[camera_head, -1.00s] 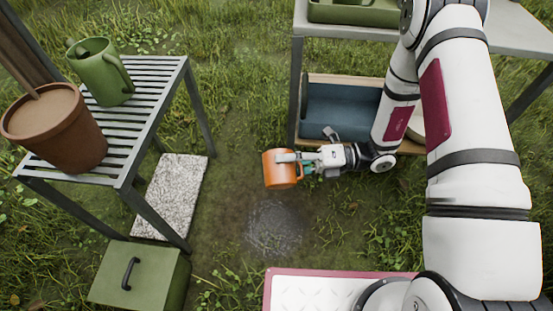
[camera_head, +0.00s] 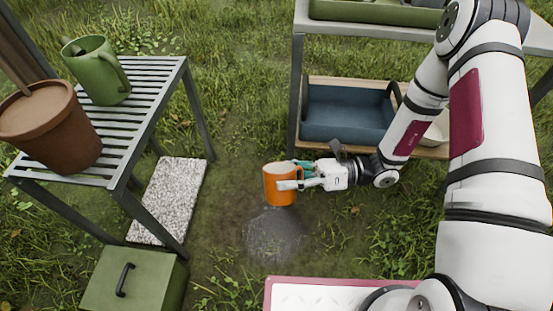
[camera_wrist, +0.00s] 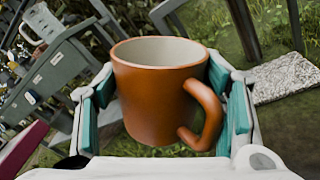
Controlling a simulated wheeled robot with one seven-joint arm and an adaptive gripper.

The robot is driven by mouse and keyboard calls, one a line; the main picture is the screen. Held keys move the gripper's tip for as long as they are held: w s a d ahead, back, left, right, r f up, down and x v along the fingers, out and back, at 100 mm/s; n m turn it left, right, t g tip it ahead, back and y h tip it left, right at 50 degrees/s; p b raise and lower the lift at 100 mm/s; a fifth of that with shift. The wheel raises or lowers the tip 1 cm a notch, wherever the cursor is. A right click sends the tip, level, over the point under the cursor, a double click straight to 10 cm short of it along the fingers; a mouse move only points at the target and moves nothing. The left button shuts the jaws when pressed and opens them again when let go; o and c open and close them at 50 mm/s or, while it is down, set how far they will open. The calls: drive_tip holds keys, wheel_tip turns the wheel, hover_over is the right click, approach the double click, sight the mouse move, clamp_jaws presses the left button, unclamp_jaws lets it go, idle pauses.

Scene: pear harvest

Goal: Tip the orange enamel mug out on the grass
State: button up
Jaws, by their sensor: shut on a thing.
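The orange enamel mug (camera_head: 279,187) is in my gripper (camera_head: 291,178), held in the air over the grass in the head view. It looks close to upright, its mouth upward. In the wrist view the mug (camera_wrist: 160,95) sits between the two teal finger pads, with its handle toward the lower right. The upper part of its pale inner wall shows there and looks empty; its bottom is hidden. A dark, wet-looking patch (camera_head: 274,236) is on the ground just below the mug.
A slatted bench (camera_head: 120,125) at left bears a terracotta pot (camera_head: 50,135) and a green watering can (camera_head: 98,75). A speckled slab (camera_head: 168,200) and a green lidded box (camera_head: 135,280) are on the ground. A shelf table at upper right holds a blue tray (camera_head: 345,130).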

sight(289, 202)
drive_tip(key=s+n, duration=0.1)
drive_tip(key=s+f+n+b, duration=0.1)
drive_tip(key=s+n, duration=0.1)
drive_tip(key=shift+d+f+n+b, duration=0.25)
drive_tip(key=shift+f+n+b, duration=0.05)
drive_tip(key=shift+f+n, duration=0.1)
drive_tip(key=shift+s+d+f+n+b, duration=0.1)
drive_tip(key=shift+s+f+n+b, duration=0.15)
drive_tip(key=shift+s+n+b, duration=0.35)
drive_tip(key=shift+s+d+f+n+b, duration=0.1)
drive_tip(key=shift+s+f+n+b, duration=0.2)
drive_tip(key=shift+s+n, duration=0.55)
drive_tip(key=shift+w+n, duration=0.2)
drive_tip(key=shift+n, duration=0.05)
drive_tip(key=shift+r, duration=0.1)
drive_tip(key=w+d+r+m+t+h, duration=0.2)
drive_tip(key=w+d+r+m+t, duration=0.2)
drive_tip(key=w+d+r+t, duration=0.4)
drive_tip(key=w+d+r+m+t+h, duration=0.1)
drive_tip(key=w+d+r+m+t, duration=0.35)
drive_tip(key=d, duration=0.55)
wheel_tip(289, 202, up, 26)
drive_tip(key=m+t+h+p, duration=0.5)
drive_tip(key=p, duration=2.8)
drive_tip(key=shift+r+t+h+p, duration=0.25)
drive_tip(key=shift+t+h+p, duration=0.05)
drive_tip(key=shift+t+h, duration=0.1)
